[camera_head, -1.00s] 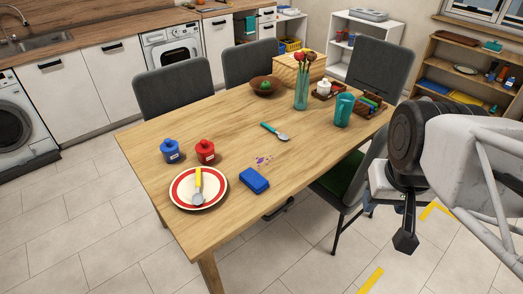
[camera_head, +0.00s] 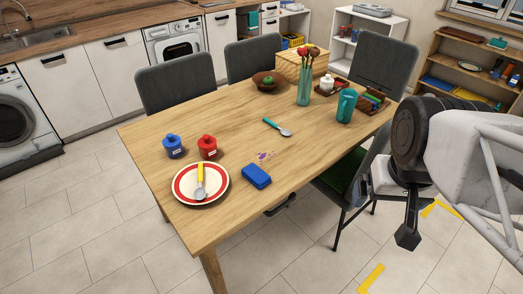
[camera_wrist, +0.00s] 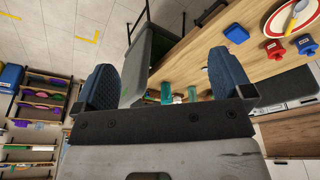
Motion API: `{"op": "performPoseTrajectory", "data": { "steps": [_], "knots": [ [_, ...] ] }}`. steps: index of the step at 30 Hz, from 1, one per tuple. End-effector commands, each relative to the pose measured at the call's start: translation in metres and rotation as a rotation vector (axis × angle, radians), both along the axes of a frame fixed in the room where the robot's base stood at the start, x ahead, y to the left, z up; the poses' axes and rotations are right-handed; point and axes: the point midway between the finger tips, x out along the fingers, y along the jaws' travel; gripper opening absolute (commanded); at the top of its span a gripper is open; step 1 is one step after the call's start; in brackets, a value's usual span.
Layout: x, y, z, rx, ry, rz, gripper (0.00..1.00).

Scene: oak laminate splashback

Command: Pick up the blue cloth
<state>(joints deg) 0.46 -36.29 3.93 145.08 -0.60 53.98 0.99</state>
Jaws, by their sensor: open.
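The blue cloth (camera_head: 256,177) is a small folded block lying on the wooden table (camera_head: 225,120) near its front edge, right of the plate. It also shows in the wrist view as a blue block (camera_wrist: 236,33) at the upper right. My gripper (camera_head: 407,236) hangs beyond the table's right side, over the floor, well apart from the cloth. In the wrist view my gripper (camera_wrist: 162,78) has its two fingers wide apart with nothing held between them.
A red-rimmed plate (camera_head: 181,191) with a yellow-handled utensil (camera_head: 200,178), blue jar (camera_head: 173,147) and red jar (camera_head: 207,148) stand left of the cloth. Purple spots (camera_head: 264,156) lie behind it. A dark chair (camera_head: 349,178) stands between my gripper and the table.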

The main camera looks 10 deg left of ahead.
Motion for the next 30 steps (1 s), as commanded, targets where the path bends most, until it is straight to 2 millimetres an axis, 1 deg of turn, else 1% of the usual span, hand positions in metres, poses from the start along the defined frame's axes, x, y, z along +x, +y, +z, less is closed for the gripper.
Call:
{"op": "performPoseTrajectory", "data": {
  "steps": [5, 8, 11, 14, 20, 26, 30],
  "knots": [
    [0.004, 0.001, 0.0, 0.0, 0.002, 0.006, 0.98],
    [0.011, 0.003, 0.0, -0.002, 0.006, 0.019, 0.98],
    [0.022, 0.007, -0.001, -0.005, 0.014, 0.042, 0.98],
    [0.039, 0.012, -0.002, -0.007, 0.024, 0.072, 0.98],
    [0.081, 0.027, -0.008, -0.016, 0.045, 0.149, 0.98],
    [0.123, 0.047, -0.02, -0.025, 0.067, 0.231, 0.98],
    [0.152, 0.063, -0.031, -0.03, 0.081, 0.287, 0.98]
  ]
}}
